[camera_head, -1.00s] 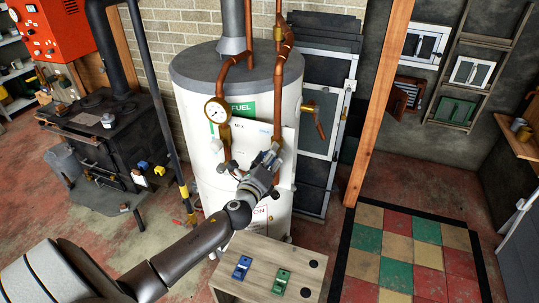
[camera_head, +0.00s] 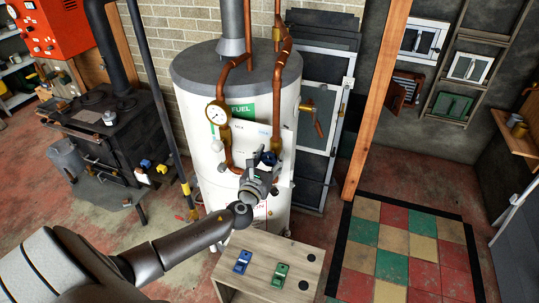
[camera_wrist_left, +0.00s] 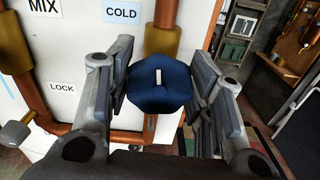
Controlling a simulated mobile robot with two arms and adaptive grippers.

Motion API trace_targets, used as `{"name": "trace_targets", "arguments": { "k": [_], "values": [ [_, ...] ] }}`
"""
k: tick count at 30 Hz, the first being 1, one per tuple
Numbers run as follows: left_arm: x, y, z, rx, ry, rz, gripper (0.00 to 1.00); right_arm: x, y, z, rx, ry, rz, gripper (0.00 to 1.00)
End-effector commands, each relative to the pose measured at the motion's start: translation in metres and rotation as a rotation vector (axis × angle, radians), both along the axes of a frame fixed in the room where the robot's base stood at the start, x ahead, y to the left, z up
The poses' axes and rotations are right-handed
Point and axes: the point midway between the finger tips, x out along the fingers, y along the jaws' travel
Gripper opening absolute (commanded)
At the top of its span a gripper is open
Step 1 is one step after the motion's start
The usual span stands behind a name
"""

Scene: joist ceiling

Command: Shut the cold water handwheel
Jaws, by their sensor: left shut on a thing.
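The cold water handwheel is a dark blue knob with a white mark on it, and it sits below the COLD label (camera_wrist_left: 122,12) in the left wrist view. The blue handwheel (camera_wrist_left: 160,84) is between the two fingers of my left gripper (camera_wrist_left: 163,92), which is shut on it. The white mark stands nearly upright. In the head view the handwheel (camera_head: 268,158) shows small at the tip of my left gripper (camera_head: 264,170), in front of the white tank (camera_head: 195,130). My right gripper is not in view.
A low wooden table (camera_head: 240,285) with a blue block (camera_head: 242,262) and a green block (camera_head: 280,274) stands below the arm.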

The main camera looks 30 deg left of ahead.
Motion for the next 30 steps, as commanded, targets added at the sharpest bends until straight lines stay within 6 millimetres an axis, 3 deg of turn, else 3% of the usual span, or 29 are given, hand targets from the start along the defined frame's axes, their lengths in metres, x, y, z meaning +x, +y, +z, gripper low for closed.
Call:
{"name": "trace_targets", "arguments": {
  "k": [11, 26, 27, 30],
  "values": [
    [-0.0001, -0.0004, -0.0008, 0.143, 0.036, 0.000, 0.24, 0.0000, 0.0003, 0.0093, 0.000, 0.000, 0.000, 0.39],
    [-0.0003, -0.0006, -0.0017, 0.164, 0.041, 0.000, 0.24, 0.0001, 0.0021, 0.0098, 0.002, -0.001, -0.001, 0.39],
    [-0.0003, -0.0006, -0.0017, 0.164, 0.041, -0.001, 0.49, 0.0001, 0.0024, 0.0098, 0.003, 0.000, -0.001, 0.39],
    [-0.0002, -0.0005, -0.0015, 0.163, 0.041, 0.000, 0.62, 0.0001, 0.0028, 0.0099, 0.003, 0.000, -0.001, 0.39]
  ]
}}
